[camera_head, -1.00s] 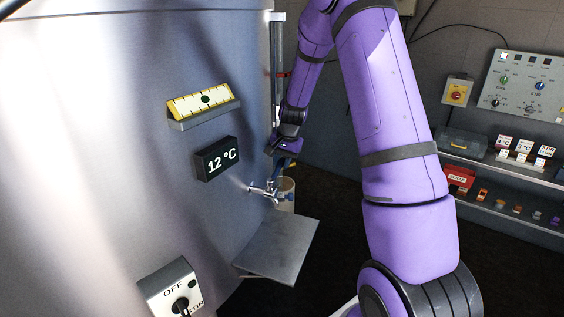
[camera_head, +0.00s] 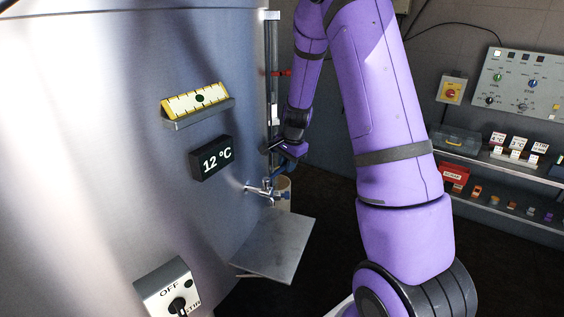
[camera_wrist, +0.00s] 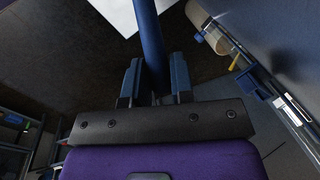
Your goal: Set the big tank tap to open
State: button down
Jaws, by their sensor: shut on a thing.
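The big tank tap (camera_head: 262,190) is a silver fitting low on the side of the large steel tank (camera_head: 130,120), below the temperature display. My gripper (camera_head: 280,154) is just above the tap, close to the tank wall. In the wrist view my gripper (camera_wrist: 155,82) is shut on a blue bar (camera_wrist: 150,38), which runs away from between the two fingers and looks like the tap's lever. Where the bar joins the tap is not clear in either view.
A grey plate shelf (camera_head: 275,245) sticks out below the tap. A beige cylinder (camera_head: 284,184) stands behind it. A black display (camera_head: 212,158) reads 12 °C. A switch box (camera_head: 168,290) is at lower left. Shelves and a control panel (camera_head: 520,83) are at right.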

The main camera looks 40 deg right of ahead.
jog(key=shift+s+a+m+h, duration=0.2)
jog(key=shift+s+m+h, duration=0.1)
jog(key=shift+s+m, duration=1.25)
jog(key=shift+s+a+m+h, duration=0.25)
jog(key=shift+s+m, duration=0.9)
jog(key=shift+m, duration=0.8)
jog(key=c, duration=1)
grip_release()
jog(key=shift+o, duration=0.2)
jog(key=shift+r, duration=0.15)
jog(key=v, duration=1)
jog(key=shift+r, duration=0.3)
jog(key=shift+s+a, duration=0.1)
jog(key=shift+a, duration=0.05)
